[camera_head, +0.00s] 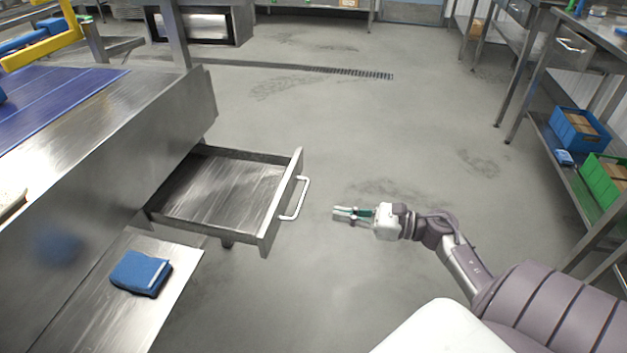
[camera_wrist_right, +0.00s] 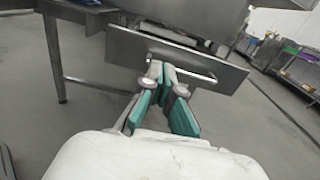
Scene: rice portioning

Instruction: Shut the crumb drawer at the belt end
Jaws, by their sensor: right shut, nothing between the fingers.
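The crumb drawer (camera_head: 222,190) is a shallow steel tray pulled well out from the belt end (camera_head: 180,115), and it looks empty. Its front panel carries a pale bar handle (camera_head: 301,200). My right gripper (camera_head: 337,213) is shut and empty, a short way to the right of the handle and pointing at it. In the right wrist view the gripper (camera_wrist_right: 158,70) points at the drawer front (camera_wrist_right: 190,65), and its fingertips overlap the handle (camera_wrist_right: 195,76) in the picture; I cannot tell contact there. My left gripper is not in view.
A folded blue cloth (camera_head: 140,272) lies on a steel shelf (camera_head: 165,313) in front of the drawer. Steel benches with a blue crate (camera_head: 580,130) and a green crate (camera_head: 606,178) stand at the right. The floor between is clear, with a drain grate (camera_head: 362,74) farther back.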

